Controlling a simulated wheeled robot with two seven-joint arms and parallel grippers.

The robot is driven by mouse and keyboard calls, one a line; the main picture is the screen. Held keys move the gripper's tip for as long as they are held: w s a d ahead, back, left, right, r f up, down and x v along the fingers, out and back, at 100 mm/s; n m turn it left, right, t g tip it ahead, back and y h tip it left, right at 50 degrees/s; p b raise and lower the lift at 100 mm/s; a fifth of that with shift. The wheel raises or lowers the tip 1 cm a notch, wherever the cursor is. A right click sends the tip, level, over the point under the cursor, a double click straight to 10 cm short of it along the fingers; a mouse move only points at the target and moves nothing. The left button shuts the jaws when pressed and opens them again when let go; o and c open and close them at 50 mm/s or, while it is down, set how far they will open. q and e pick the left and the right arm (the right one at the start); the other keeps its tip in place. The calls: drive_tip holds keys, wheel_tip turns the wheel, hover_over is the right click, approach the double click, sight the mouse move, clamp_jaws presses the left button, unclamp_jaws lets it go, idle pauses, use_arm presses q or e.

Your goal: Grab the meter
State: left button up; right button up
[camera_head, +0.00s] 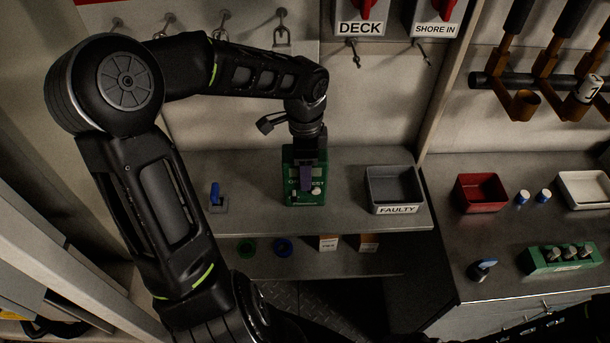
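A green boxy device (291,196) with white lettering, partly hidden, and a pale round knob stands on the grey shelf. It looks like the meter. My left arm comes in from the left and bends down over it. My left gripper (306,160) is at the device's top, in front of its upper face. A purple piece (305,180) shows at the middle of the device. The gripper's fingers are too dark to tell whether they are open or shut on it. Part of my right arm shows at the lower right; its gripper is out of view.
A grey bin labelled FAULTY (393,205) stands right of the device; a small blue-handled item (216,195) stands left. The right counter has a red bin (481,207), a white tray (584,203) and a green block (563,257). Hooks line the back wall.

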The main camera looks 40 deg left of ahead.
use_arm(q)
clamp_jaws()
drive_tip(key=shift+r, duration=0.15)
wheel_tip(320, 180, up, 8)
drive_tip(key=shift+d+f+b, duration=0.15)
drive_tip(key=shift+f+b, duration=0.1)
drive_tip(key=shift+b, duration=0.3)
drive_tip(key=s+d+b, duration=0.4)
drive_tip(key=s+d, duration=0.7)
drive_tip(key=s, duration=0.5)
drive_tip(key=shift+d+f, duration=0.15)
drive_tip(key=shift+d, duration=0.25)
